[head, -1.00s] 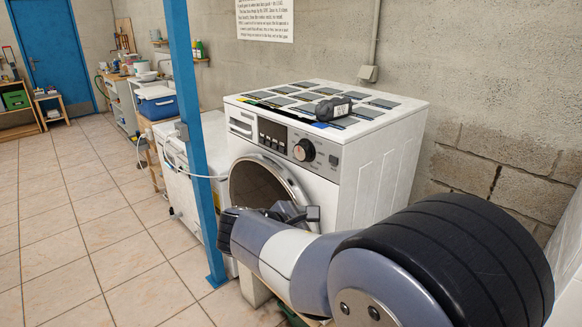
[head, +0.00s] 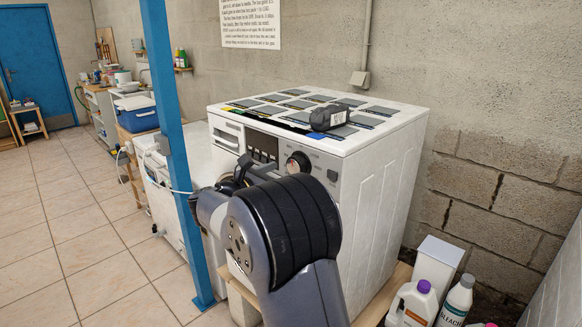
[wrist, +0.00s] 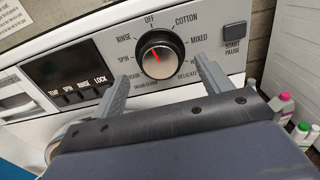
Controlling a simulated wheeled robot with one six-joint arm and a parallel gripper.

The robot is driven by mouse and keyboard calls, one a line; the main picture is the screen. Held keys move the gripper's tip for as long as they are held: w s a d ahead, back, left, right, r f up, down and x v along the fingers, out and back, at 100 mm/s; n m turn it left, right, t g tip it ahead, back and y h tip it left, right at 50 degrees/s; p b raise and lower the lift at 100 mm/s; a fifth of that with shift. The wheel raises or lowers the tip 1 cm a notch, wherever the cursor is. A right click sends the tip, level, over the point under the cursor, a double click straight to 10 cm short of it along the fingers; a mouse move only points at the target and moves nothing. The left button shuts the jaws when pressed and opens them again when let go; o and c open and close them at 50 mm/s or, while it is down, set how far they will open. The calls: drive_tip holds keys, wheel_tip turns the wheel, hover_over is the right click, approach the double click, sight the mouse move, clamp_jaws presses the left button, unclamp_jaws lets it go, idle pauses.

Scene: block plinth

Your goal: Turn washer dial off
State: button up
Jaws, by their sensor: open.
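The washer (head: 385,200) is a white front-loader with a dark control panel and a round dial. I cannot tell surely which label the red mark points at. In the head view the dial (head: 298,162) shows just above my arm. My gripper (wrist: 162,78) is open, its two grey fingers below and to either side of the dial, apart from it. In the head view my arm hides the washer door.
A dark handheld object (head: 330,114) lies on the washer's patterned top. A blue post (head: 169,130) stands close left of my arm. Bottles (head: 416,302) stand at the lower right. A start/pause button (wrist: 234,31) is right of the dial. The tiled floor at left is clear.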

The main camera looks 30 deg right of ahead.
sight(293, 168)
drive_tip(key=shift+x, duration=2)
drive_tip(key=shift+c, duration=0.3)
